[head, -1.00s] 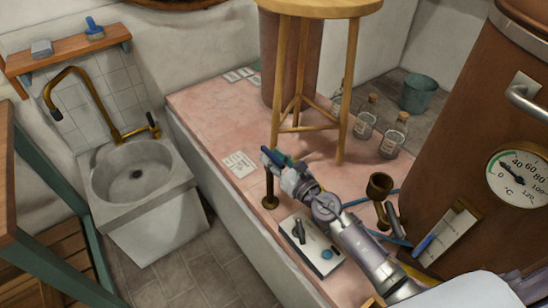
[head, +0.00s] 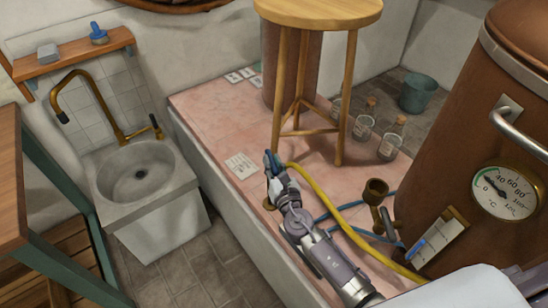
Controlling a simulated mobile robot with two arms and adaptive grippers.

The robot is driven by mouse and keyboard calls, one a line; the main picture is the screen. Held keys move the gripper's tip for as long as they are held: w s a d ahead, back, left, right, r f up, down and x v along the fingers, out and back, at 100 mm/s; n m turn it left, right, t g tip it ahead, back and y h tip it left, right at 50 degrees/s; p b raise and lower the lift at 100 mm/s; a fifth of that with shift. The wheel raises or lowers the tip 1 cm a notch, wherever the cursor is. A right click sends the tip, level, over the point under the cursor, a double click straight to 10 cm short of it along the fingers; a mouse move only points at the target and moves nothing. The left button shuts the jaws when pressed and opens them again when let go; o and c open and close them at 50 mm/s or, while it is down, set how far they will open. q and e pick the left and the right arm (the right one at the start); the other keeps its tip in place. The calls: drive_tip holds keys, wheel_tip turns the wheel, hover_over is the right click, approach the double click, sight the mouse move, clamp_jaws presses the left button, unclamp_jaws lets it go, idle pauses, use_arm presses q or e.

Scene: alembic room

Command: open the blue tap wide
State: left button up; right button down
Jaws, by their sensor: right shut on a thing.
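The blue tap (head: 268,157) stands near the front edge of the pink-topped bench; only part of its blue handle shows past my gripper. Its brass foot (head: 268,204) shows below, and the post is mostly hidden by my gripper. My right gripper (head: 273,166) reaches in from the lower right and is shut on the blue handle. The fingertips and handle overlap, so the exact grip is hard to see. My left gripper is not in view.
A yellow hose (head: 345,205) and blue hose (head: 340,212) cross the pink bench (head: 215,115). A wooden stool (head: 318,12) stands behind the tap. A copper boiler (head: 455,120) with a dial (head: 505,192) is right. A sink (head: 145,180) is left.

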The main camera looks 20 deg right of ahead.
drive_tip(key=m+h, duration=0.1)
drive_tip(key=h, duration=0.1)
drive_tip(key=m+h, duration=0.1)
drive_tip(key=h, duration=0.1)
drive_tip(key=shift+a+m+b, duration=0.3)
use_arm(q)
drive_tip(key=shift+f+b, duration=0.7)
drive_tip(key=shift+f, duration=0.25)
use_arm(e)
drive_tip(key=shift+w+a+m+g+h, duration=0.15)
drive_tip(key=shift+m+g+h, duration=0.55)
drive_tip(key=shift+m+h, duration=0.75)
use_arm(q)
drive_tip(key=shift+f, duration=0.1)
use_arm(e)
drive_tip(key=shift+h, duration=0.55)
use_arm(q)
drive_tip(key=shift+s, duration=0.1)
use_arm(e)
drive_tip(key=c, duration=1.1)
unclamp_jaws()
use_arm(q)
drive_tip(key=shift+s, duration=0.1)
use_arm(e)
drive_tip(key=v, duration=1.2)
drive_tip(key=shift+a+r, duration=0.1)
drive_tip(key=shift+r, duration=0.1)
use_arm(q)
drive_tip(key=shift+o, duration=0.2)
